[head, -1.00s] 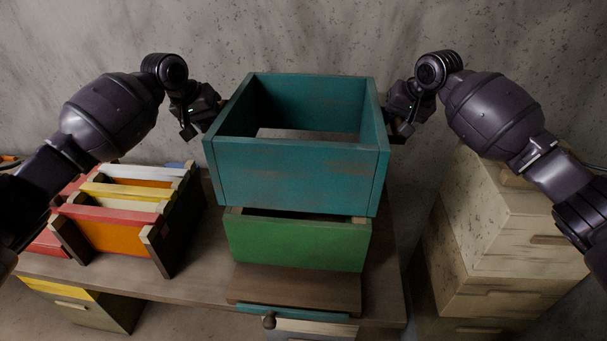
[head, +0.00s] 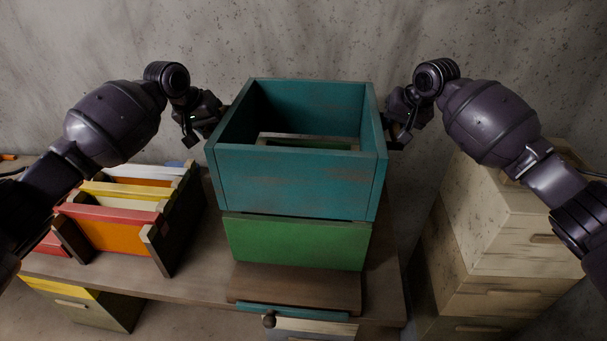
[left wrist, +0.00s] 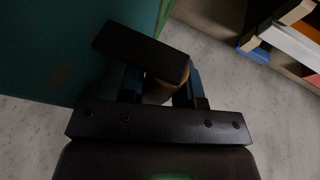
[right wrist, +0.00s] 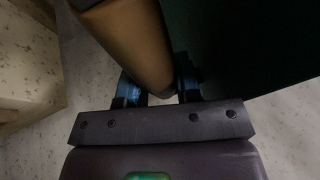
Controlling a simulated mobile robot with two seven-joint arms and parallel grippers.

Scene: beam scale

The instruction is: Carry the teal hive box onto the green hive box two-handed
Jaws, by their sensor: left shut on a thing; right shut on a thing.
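The teal hive box (head: 295,182), an open frame without lid or floor, is level above the green hive box (head: 295,243). Its lower front edge is at or just above the green box's top rim; I cannot tell whether they touch. My left gripper (head: 222,112) is at the teal box's left side. In the left wrist view its jaws (left wrist: 160,90) are shut on a handle there. My right gripper (head: 388,125) is at the right side. In the right wrist view its jaws (right wrist: 158,85) are shut on a brown round handle (right wrist: 128,40).
The green box stands on a wooden bench (head: 190,285). A rack of coloured frames (head: 125,215) stands to the left. Pale stacked boxes (head: 490,240) stand to the right. A grey wall (head: 300,35) is behind.

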